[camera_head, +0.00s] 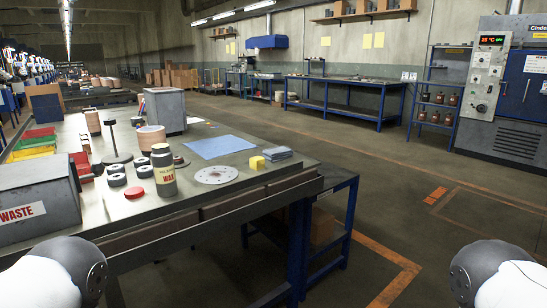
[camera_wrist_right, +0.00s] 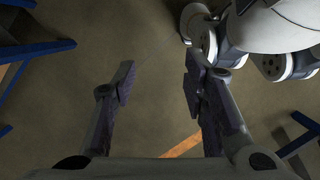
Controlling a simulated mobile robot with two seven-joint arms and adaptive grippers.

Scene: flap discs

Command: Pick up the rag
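A folded grey-blue cloth, which looks like the rag (camera_head: 278,154), lies on the workbench (camera_head: 235,197) near its right corner in the head view. It sits just right of a small yellow block (camera_head: 257,162). A flat light-blue sheet (camera_head: 218,146) lies behind and left of it. My right gripper (camera_wrist_right: 158,82) is open and empty above the bare floor in the right wrist view, with no rag in that view. In the head view only rounded parts of my arms show at the bottom corners. My left gripper is out of view.
A blue-legged stand (camera_head: 325,215) adjoins the bench's right end. Floor to the right is open.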

